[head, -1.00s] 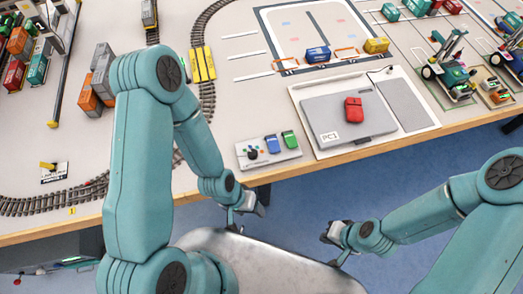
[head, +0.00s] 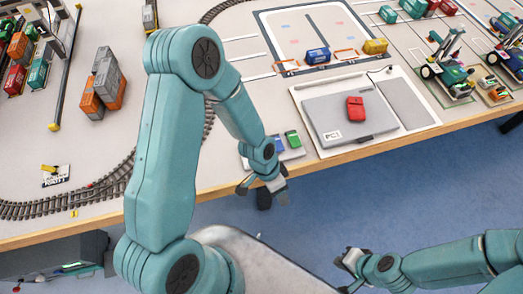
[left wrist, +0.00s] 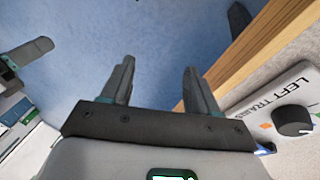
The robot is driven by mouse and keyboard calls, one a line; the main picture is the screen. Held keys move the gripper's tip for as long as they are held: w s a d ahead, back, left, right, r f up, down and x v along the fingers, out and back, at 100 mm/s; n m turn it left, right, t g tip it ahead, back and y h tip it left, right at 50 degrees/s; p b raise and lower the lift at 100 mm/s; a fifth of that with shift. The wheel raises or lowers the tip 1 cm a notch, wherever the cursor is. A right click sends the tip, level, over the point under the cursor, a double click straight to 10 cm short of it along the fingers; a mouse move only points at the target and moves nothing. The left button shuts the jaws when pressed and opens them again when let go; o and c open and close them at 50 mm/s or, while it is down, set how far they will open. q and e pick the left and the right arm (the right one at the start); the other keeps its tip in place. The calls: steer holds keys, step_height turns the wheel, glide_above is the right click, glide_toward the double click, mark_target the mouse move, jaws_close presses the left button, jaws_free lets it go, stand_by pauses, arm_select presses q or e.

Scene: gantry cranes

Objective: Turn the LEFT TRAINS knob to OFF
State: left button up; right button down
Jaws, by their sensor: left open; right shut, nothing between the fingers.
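The LEFT TRAINS knob (left wrist: 291,121) is a round dark knob on a pale panel (left wrist: 262,98), at the right of the left wrist view. A pale mark shows at its lower right; its setting cannot be read. In the head view my left arm hides the knob, and part of the panel (head: 295,154) shows beside it. My left gripper (head: 263,194) is open and empty at the table's front edge. In the left wrist view its fingers (left wrist: 158,68) point over the blue floor, apart from the knob. My right gripper (head: 344,268) is shut and empty, low over the floor.
Small blue and green blocks (head: 292,139) stand on the panel. A grey laptop (head: 345,120) with a red object (head: 355,107) lies right of it. The wooden table edge (head: 350,155) runs near my left gripper. Track (head: 100,195) curves at left.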

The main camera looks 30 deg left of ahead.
arm_select(q)
steer(key=w+a+r+m+y+b, duration=0.1)
steer(key=w+a+r+m+y, duration=0.1)
steer(key=w+a+r+m, duration=0.35)
steer(key=w+a+r+m+y+b, duration=0.1)
steer(key=w+a+r+m+y, duration=0.15)
steer(key=a+r+m, duration=0.65)
steer(key=shift+m+g+h, duration=0.25)
steer(key=shift+m+g, duration=0.05)
steer(key=shift+m, duration=0.15)
steer(key=f, duration=0.4)
steer(key=d+f, duration=0.1)
steer(key=f, duration=0.4)
steer(key=d+f, duration=0.1)
steer(key=f, duration=0.3)
steer(key=shift+s+f, duration=0.1)
steer(key=shift+f, duration=0.25)
steer(key=c, duration=1)
steer(key=shift+c, duration=0.2)
